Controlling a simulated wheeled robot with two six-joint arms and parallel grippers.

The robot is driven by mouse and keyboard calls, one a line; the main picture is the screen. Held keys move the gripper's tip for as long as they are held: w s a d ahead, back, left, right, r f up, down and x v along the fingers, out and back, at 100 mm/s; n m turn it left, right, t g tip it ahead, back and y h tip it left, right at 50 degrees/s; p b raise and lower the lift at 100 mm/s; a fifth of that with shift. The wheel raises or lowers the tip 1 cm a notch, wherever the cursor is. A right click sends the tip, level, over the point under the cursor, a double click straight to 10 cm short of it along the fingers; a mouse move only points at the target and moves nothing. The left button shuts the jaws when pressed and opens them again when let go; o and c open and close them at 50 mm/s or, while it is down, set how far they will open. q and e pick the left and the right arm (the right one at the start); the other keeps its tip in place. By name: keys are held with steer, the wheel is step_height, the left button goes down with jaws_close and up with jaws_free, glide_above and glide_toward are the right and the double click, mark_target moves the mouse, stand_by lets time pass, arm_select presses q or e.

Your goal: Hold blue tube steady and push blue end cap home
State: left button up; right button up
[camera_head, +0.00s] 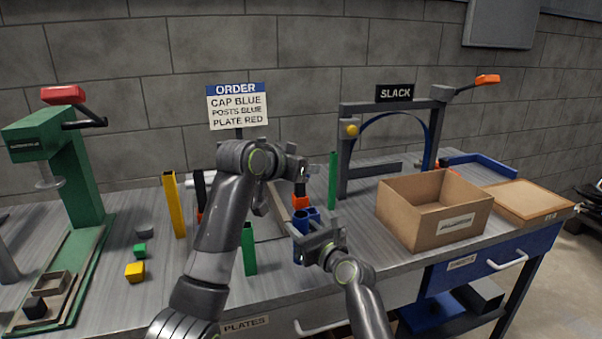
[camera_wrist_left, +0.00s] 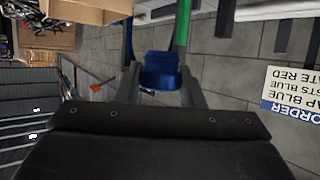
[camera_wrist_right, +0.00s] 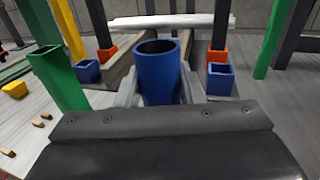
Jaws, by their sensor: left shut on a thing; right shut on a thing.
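The blue tube (camera_wrist_right: 157,75) stands upright with its open round top showing in the right wrist view. It also shows in the head view (camera_head: 301,222). My right gripper (camera_head: 310,236) is shut on it from the near side. The blue end cap (camera_wrist_left: 160,72) is between the fingers of my left gripper (camera_wrist_left: 162,88) in the left wrist view, and that gripper is shut on it. In the head view, my left gripper (camera_head: 299,178) is above and behind the tube, and the cap cannot be made out. The cap does not show in the right wrist view.
Green posts (camera_head: 249,250) (camera_head: 332,180) and a yellow post (camera_head: 174,205) stand close by. A cardboard box (camera_head: 425,232) is at right, a green press (camera_head: 72,160) at left. Blue square sockets (camera_wrist_right: 219,79) (camera_wrist_right: 87,71) flank the tube. An order sign (camera_head: 237,106) stands behind.

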arm_select(q)
step_height(320, 180, down, 6)
steer(key=n+t+y, duration=0.2)
steer(key=n+y, duration=0.1)
steer(key=n, duration=0.1)
steer(key=shift+s+a+f+y, duration=0.15)
steer(key=shift+s+y, duration=0.2)
steer(key=shift+y, duration=0.05)
steer(key=shift+f, duration=1.05)
steer(key=shift+r, duration=0.15)
steer(key=shift+r, duration=0.7)
steer(key=shift+f, duration=0.15)
steer(key=shift+f, duration=0.7)
